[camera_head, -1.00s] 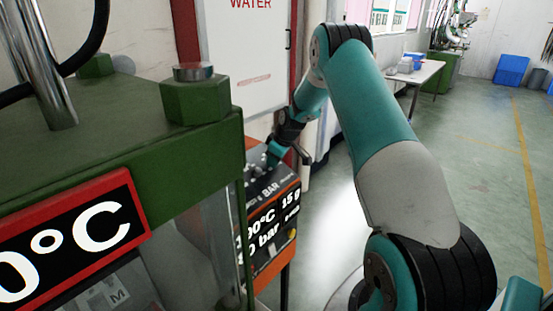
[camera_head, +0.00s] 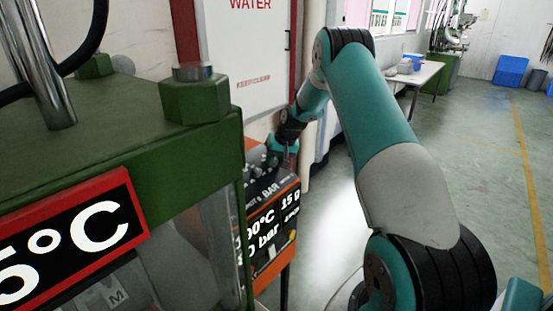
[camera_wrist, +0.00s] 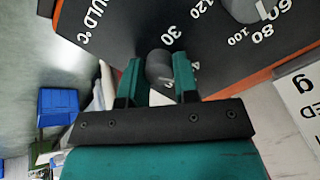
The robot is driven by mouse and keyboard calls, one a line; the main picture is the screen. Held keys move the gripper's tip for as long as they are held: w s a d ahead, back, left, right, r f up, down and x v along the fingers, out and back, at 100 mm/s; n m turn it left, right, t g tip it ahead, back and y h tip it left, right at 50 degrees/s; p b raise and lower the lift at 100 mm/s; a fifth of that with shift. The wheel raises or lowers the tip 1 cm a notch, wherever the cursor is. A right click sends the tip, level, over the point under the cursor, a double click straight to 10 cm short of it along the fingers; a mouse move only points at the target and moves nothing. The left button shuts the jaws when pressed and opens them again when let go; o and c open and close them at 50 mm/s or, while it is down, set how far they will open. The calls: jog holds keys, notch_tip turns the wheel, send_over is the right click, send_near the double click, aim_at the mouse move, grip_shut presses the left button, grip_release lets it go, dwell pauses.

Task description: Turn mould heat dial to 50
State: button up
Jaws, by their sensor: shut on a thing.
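In the wrist view, the grey mould heat dial (camera_wrist: 158,62) sits on a dark panel with a "MOULD °C" label, with 30 and 120 printed nearby. My gripper (camera_wrist: 158,78) is shut on the dial, with one teal finger on each side. The dial's pointer is not clear to me, so I cannot read its setting from the knob. In the head view, my gripper (camera_head: 273,158) is at the control box (camera_head: 268,262), where the dial itself is hidden. A red-framed display (camera_head: 75,243) shows a value ending in "5°C"; its leading part is cut off.
A second grey dial (camera_wrist: 243,8) is on the same panel, near 60, 80 and 100. The green press (camera_head: 200,170) stands close at the left. A white cabinet (camera_head: 245,60) is behind the box. Open floor (camera_head: 470,190) lies to the right.

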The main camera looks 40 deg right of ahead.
jog(key=m, duration=0.4)
jog(key=shift+d+r+m, duration=0.1)
jog(key=shift+m, duration=0.3)
dwell(0.4)
jog(key=o, duration=0.9)
jog(key=b+v, duration=0.2)
jog(key=v, duration=1.5)
jog(key=shift+s+d+r, duration=0.1)
jog(key=shift+r, duration=0.05)
jog(key=shift+s, duration=0.1)
